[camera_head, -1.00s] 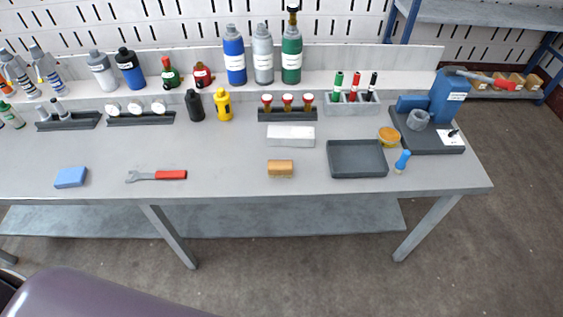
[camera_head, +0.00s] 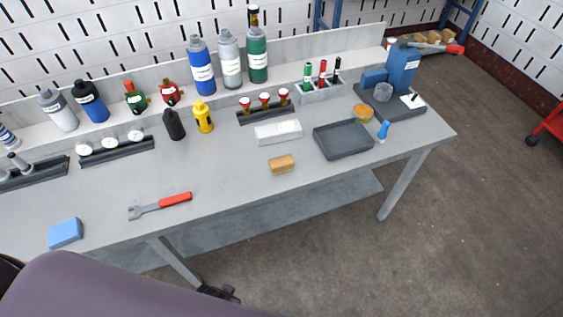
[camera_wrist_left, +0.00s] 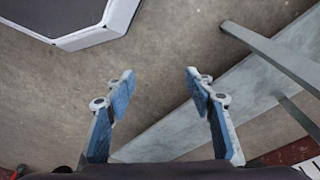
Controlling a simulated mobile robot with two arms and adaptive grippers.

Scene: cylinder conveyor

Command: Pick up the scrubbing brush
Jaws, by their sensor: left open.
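The scrubbing brush (camera_head: 281,164), a small wooden-brown block, lies near the front edge of the grey workbench (camera_head: 225,185), in front of a white block. Nothing touches it in the head view. My left gripper is open and empty in the left wrist view (camera_wrist_left: 160,88), its two blue-padded fingers apart above the floor. The brush is not in that wrist view. In the head view, a dark part, perhaps of my left gripper, shows at the bottom, below and in front of the bench; its fingers cannot be made out. My right gripper is not in view.
A dark grey tray (camera_head: 343,139) is right of the brush, and a white block (camera_head: 278,132) is behind it. A red-handled wrench (camera_head: 161,206) and blue sponge (camera_head: 65,233) lie left. Bottles line the back. The bench's lower shelf (camera_head: 290,215) and leg (camera_head: 405,183) stand below.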

